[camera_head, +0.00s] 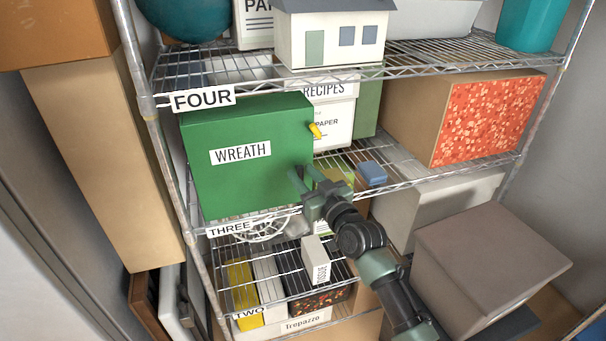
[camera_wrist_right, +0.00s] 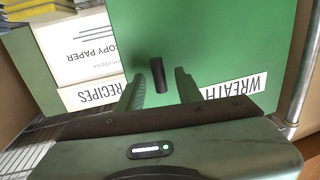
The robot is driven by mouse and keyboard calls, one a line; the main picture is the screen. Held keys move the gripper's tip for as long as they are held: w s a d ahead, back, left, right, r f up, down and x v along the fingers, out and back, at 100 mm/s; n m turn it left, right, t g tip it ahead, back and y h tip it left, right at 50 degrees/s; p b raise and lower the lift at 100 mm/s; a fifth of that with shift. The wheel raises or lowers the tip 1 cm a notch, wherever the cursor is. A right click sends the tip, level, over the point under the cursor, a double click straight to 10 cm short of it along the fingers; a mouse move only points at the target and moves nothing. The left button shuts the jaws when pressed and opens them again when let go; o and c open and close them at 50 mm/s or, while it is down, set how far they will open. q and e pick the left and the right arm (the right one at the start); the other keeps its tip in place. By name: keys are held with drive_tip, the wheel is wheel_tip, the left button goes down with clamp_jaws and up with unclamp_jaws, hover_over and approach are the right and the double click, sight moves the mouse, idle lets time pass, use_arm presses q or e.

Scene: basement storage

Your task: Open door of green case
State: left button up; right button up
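The green case (camera_head: 240,182) labelled WREATH stands shut on the shelf tagged THREE, and its green face also fills much of the right wrist view (camera_wrist_right: 215,45). My right gripper (camera_head: 304,175) is open and empty, close to the case's right side and below the yellow handle. In the wrist view its fingers (camera_wrist_right: 161,88) appear on either side of the dark handle, without visible contact. My left gripper is not in view.
White boxes labelled RECIPES (camera_head: 323,88) and COPY PAPER stand right of and behind the case. A wire shelf with a toy house (camera_head: 333,38) is above. A blue block (camera_head: 371,173) lies right of my gripper. A rack post (camera_head: 165,150) stands left of the case.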

drive_tip(key=shift+w, duration=0.15)
drive_tip(key=shift+a, duration=0.1)
drive_tip(key=shift+c, duration=0.4)
clamp_jaws()
idle(0.9)
